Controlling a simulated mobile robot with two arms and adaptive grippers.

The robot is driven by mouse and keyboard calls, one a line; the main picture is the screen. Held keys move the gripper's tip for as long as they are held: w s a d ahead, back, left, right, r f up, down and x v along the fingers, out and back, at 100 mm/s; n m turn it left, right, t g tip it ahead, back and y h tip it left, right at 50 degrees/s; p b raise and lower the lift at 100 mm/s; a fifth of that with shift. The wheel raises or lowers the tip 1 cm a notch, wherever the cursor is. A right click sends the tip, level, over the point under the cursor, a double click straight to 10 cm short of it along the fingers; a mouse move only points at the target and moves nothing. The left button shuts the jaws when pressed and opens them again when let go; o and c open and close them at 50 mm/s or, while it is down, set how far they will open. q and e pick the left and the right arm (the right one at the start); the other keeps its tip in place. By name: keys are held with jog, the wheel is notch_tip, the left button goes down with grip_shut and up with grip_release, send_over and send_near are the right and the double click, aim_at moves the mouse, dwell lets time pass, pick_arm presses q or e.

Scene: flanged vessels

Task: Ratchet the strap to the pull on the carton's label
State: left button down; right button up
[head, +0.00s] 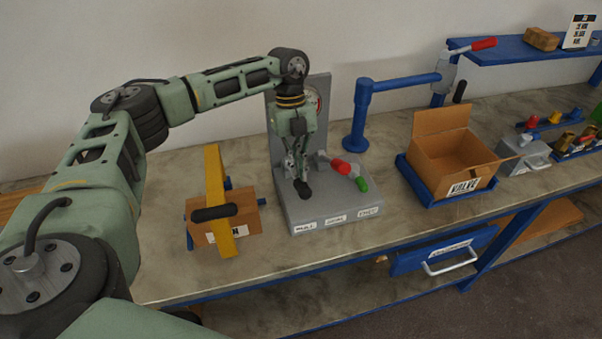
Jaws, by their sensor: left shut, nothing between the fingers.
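A brown carton (253,213) sits on the bench at the left with a yellow strap (213,170) over it. A black handle (228,211) lies across the strap. The carton's white label (238,233) is partly covered by the strap, so its text is mostly hidden. My left gripper (301,180) points down over a grey fixture (305,215), to the right of the carton and apart from it. It is shut and empty. A dark piece shows at its tips; I cannot tell whether it belongs to the fixture. My right gripper is not in view.
The fixture has a partly hidden dial (312,100), a red handle (341,166), a green handle (361,184) and small labels in front. A blue post (361,115) stands behind. An open box (455,160) and a grey clamp-like block (523,157) stand right. The front bench edge is clear.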

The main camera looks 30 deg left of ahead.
pick_arm(q)
jog(key=shift+w+a, duration=0.3)
jog(key=shift+a, duration=0.15)
jog(key=shift+r, duration=0.15)
jog(key=v, duration=1.2)
jog(key=shift+d, duration=0.1)
dwell(0.4)
